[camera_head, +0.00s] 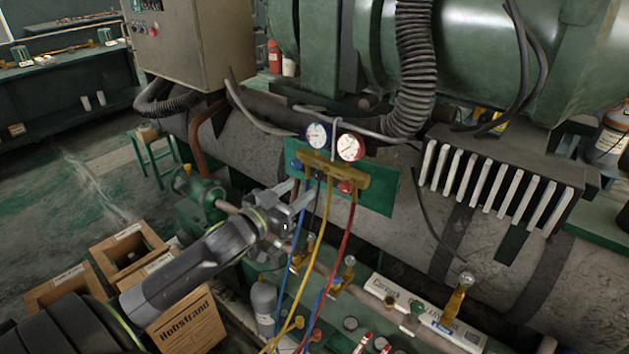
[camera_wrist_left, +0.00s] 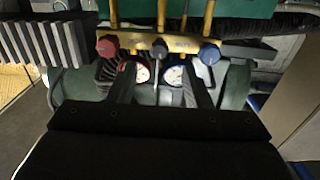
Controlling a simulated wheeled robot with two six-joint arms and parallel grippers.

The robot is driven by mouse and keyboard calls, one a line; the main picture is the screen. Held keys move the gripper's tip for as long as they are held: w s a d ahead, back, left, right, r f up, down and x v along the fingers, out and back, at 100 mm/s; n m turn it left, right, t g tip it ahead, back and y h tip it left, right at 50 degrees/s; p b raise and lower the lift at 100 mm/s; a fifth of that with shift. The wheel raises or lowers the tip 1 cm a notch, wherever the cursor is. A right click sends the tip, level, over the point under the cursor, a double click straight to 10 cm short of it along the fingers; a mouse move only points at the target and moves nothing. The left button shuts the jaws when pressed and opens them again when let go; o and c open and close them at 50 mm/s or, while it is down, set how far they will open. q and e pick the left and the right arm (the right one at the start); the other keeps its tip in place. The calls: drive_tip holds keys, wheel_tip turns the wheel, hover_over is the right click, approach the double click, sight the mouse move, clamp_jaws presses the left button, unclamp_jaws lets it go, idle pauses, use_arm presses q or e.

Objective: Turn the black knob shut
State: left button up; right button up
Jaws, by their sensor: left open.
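The brass gauge manifold (camera_head: 335,172) stands upright on a green panel, with a blue-rimmed and a red-rimmed gauge above it. In the left wrist view, which shows it upside down, the black knob (camera_wrist_left: 158,48) sits between the red knob (camera_wrist_left: 107,45) and the blue knob (camera_wrist_left: 208,53). In the head view the black knob is small and hard to make out. My left gripper (camera_head: 300,190) is open and empty, just in front of the manifold's lower left. In the wrist view its fingers (camera_wrist_left: 158,72) point toward the black knob, one to each side. Contact cannot be told.
Blue, yellow and red hoses (camera_head: 322,235) hang from the manifold close beside my gripper. A pipe with brass valves (camera_head: 340,275) runs below. A grey cylinder (camera_head: 263,303) and cardboard boxes (camera_head: 187,320) stand lower left. A white-finned block (camera_head: 500,185) is to the right.

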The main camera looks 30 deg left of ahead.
sight(317, 177)
use_arm(q)
drive_tip(key=shift+w+d, duration=0.15)
drive_tip(key=shift+w, duration=1.65)
drive_tip(key=shift+w+d, duration=0.15)
drive_tip(key=shift+w, duration=1.6)
clamp_jaws()
